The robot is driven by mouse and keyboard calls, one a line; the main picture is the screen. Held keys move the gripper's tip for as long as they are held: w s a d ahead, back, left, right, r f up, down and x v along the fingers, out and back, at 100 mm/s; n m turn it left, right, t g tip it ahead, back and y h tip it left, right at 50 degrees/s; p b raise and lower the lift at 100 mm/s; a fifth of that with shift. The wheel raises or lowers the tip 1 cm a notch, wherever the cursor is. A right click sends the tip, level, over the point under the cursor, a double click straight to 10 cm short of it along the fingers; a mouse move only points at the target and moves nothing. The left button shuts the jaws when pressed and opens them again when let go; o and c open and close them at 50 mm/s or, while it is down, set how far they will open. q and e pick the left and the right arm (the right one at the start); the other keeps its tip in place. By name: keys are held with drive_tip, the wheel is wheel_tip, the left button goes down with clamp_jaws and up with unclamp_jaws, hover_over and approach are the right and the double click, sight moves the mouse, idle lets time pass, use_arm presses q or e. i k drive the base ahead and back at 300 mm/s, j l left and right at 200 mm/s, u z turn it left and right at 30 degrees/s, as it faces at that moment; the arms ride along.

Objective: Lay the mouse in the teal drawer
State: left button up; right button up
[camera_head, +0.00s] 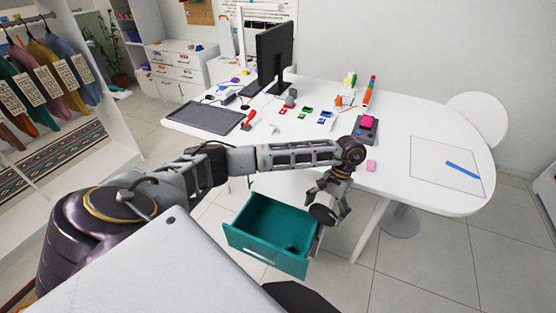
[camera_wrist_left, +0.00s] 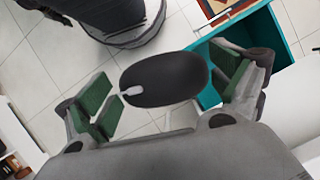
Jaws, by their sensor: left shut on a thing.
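My left gripper (camera_head: 332,207) is shut on the black mouse (camera_head: 322,214), beside the right side of the open drawer and above it. In the left wrist view the mouse (camera_wrist_left: 165,80), with a light grey scroll wheel, lies between the green-padded fingers of the gripper (camera_wrist_left: 165,88). The teal drawer (camera_head: 262,254) is pulled out below the desk. A small dark patch shows on its floor; I cannot tell if it is a shadow or a thing. Part of the teal drawer (camera_wrist_left: 287,34) shows behind the right finger in the wrist view. My right gripper is not in view.
A wardrobe rail with clothes is at the left. Tiled floor lies right of the drawer.

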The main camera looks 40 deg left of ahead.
sight(273, 242)
drive_tip(key=k+j, duration=0.1)
drive_tip(key=j, duration=0.7)
drive_tip(key=k+j, duration=0.15)
drive_tip(key=j, duration=0.3)
drive_tip(key=k+j, duration=0.1)
drive_tip(key=j, duration=0.3)
